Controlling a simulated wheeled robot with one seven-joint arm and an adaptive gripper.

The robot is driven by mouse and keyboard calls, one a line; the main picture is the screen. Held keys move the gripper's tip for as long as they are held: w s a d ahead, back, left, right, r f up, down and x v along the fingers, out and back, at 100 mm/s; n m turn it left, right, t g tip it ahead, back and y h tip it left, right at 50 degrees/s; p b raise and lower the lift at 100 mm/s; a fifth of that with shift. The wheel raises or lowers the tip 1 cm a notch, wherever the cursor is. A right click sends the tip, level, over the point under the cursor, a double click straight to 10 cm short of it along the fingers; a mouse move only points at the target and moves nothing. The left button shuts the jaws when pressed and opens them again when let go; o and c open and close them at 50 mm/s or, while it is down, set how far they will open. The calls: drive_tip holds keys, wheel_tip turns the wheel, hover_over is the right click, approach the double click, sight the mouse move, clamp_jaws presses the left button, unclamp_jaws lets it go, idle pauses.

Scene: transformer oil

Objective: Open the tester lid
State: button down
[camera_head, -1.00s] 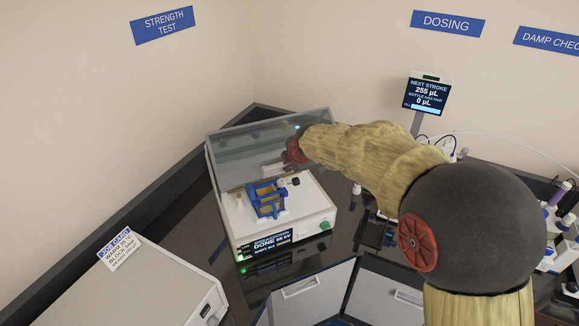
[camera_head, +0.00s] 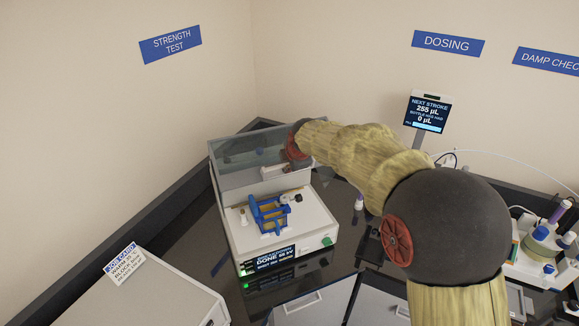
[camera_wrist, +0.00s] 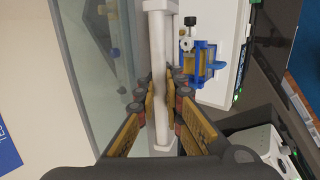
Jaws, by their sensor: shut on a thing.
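The tester (camera_head: 305,240) is a white box on the dark bench. Its clear, grey-tinted lid (camera_head: 235,172) stands raised at the back of the tester, and the top of the box is uncovered. A blue-framed test cell (camera_head: 268,214) with an amber middle sits on top. My gripper (camera_wrist: 163,85) is shut on the lid's white bar handle (camera_wrist: 161,45), its fingers on either side of the bar. In the head view my gripper (camera_head: 290,150) is at the lid's right side, partly hidden by my wrist. The lid pane (camera_wrist: 95,70) fills the left of the wrist view.
A grey box with a job card (camera_head: 122,262) stands at the front left. A dosing display (camera_head: 428,112) stands behind my arm. Bottles and a white rack (camera_head: 545,262) are at the right. Walls close in behind the tester.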

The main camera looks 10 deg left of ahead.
drive_tip(key=shift+r, duration=0.25)
drive_tip(key=c, duration=2.3)
unclamp_jaws()
drive_tip(key=shift+o, duration=0.5)
drive_tip(key=shift+s+d, duration=0.1)
drive_tip(key=shift+s, duration=0.1)
drive_tip(key=shift+w, duration=0.1)
drive_tip(key=shift+f, duration=0.1)
drive_tip(key=v, duration=1.2)
